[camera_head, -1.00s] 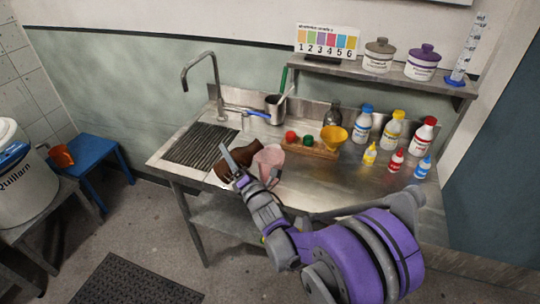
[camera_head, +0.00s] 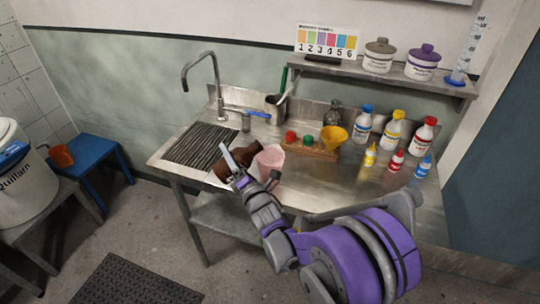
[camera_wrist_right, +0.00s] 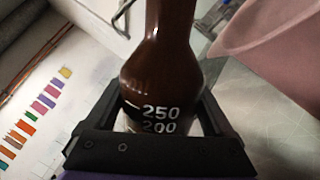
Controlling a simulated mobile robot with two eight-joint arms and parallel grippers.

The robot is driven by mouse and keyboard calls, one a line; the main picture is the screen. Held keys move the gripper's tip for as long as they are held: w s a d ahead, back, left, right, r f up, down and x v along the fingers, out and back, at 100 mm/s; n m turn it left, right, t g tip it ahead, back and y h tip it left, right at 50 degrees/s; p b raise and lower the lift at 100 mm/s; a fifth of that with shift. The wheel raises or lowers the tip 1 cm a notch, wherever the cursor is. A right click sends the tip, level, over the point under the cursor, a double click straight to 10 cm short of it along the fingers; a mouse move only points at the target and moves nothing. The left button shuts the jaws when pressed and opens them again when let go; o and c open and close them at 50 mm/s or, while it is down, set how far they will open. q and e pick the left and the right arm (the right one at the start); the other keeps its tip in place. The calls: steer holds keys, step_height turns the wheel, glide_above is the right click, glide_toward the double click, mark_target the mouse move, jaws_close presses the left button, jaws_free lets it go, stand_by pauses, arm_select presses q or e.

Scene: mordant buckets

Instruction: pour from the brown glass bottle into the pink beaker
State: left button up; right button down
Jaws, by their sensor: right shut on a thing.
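The brown glass bottle (camera_head: 228,168) is tilted well over beside the pink beaker (camera_head: 268,160), at the front of the steel counter. My right gripper (camera_head: 238,167) is shut on the bottle. In the right wrist view, the bottle (camera_wrist_right: 160,75) lies between the fingers of the right gripper (camera_wrist_right: 160,130), with the white marks 250 and 200 facing the camera. The pink beaker (camera_wrist_right: 275,35) shows at upper right there, beside the bottle's neck. The bottle's mouth is out of that view, and I see no stream of liquid. My left gripper is not in view.
Several capped bottles stand to the right. The sink drainer (camera_head: 200,146) and tap (camera_head: 217,80) are at left.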

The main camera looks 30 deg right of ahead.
stand_by(0.6)
steer(key=shift+a+r+m+h+p, duration=0.15)
steer(key=shift+r+m+h+p, duration=0.35)
steer(key=shift+m, duration=0.7)
stand_by(1.2)
steer(key=shift+d+r+m+p, duration=0.3)
steer(key=shift+d+r+m, duration=0.25)
steer(key=shift+r+m, duration=0.45)
stand_by(1.5)
steer(key=shift+f+m+h, duration=0.15)
steer(key=shift+m+h, duration=0.25)
steer(key=shift+m, duration=0.2)
stand_by(1.1)
